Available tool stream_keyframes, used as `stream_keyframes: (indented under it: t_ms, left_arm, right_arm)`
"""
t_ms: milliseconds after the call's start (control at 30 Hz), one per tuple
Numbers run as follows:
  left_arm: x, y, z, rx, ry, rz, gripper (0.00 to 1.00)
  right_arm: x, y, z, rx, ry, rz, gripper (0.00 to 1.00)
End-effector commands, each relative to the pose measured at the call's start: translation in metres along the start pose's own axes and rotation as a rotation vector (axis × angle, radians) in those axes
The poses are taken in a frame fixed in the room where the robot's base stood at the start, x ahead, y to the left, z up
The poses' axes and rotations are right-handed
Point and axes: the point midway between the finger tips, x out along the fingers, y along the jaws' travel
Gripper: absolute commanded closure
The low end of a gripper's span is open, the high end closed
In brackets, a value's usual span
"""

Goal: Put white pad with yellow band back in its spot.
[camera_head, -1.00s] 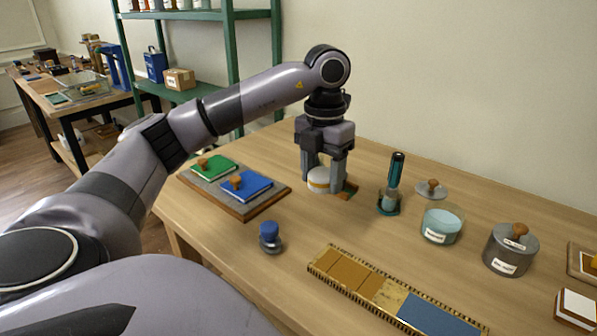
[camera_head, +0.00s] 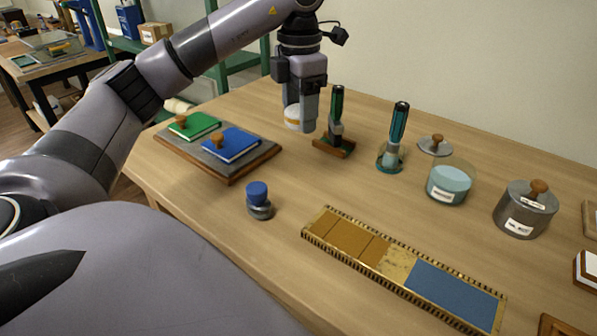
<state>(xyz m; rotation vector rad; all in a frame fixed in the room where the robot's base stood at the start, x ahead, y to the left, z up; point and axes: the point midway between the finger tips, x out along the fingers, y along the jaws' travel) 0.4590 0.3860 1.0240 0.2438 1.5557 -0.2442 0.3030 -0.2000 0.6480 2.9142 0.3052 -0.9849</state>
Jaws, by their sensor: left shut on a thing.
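The white pad with the yellow band (camera_head: 292,117) is a short round piece, held in my left gripper (camera_head: 300,120). The gripper points down and is shut on the pad, and its nearer finger hides the pad's right side. The pad appears raised above the table, behind the board with the blue and green blocks. Which place is the pad's own spot I cannot tell. My right gripper is not in view.
A wooden stand with a dark green-handled tool (camera_head: 336,122) is just right of the gripper. The grey-topped board (camera_head: 190,154), blue-topped weight (camera_head: 258,200) and gilt tray (camera_head: 398,263) lie nearer.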

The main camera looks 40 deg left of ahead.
Motion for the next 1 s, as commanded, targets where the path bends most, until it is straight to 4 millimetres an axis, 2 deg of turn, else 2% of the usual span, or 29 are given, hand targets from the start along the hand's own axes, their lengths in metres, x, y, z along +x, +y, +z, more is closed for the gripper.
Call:
stream_keyframes:
  t_ms: [33, 300, 500, 733, 1000]
  left_arm:
    - [0.021, 0.000, -0.001, 0.000, 0.006, -0.002, 0.73]
    - [0.075, 0.000, -0.002, -0.002, 0.003, 0.000, 0.73]
    - [0.091, 0.000, -0.001, -0.002, 0.002, 0.001, 0.73]
    - [0.124, 0.000, -0.001, -0.001, 0.003, -0.001, 0.73]
    - [0.129, 0.000, -0.001, -0.002, -0.001, 0.000, 0.73]
  right_arm:
    - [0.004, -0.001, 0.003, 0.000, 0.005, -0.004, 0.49]
    - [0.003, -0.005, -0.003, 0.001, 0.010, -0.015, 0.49]
    - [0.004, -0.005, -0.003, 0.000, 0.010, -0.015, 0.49]
    - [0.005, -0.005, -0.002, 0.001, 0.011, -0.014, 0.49]
    - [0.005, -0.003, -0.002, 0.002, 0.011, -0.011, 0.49]
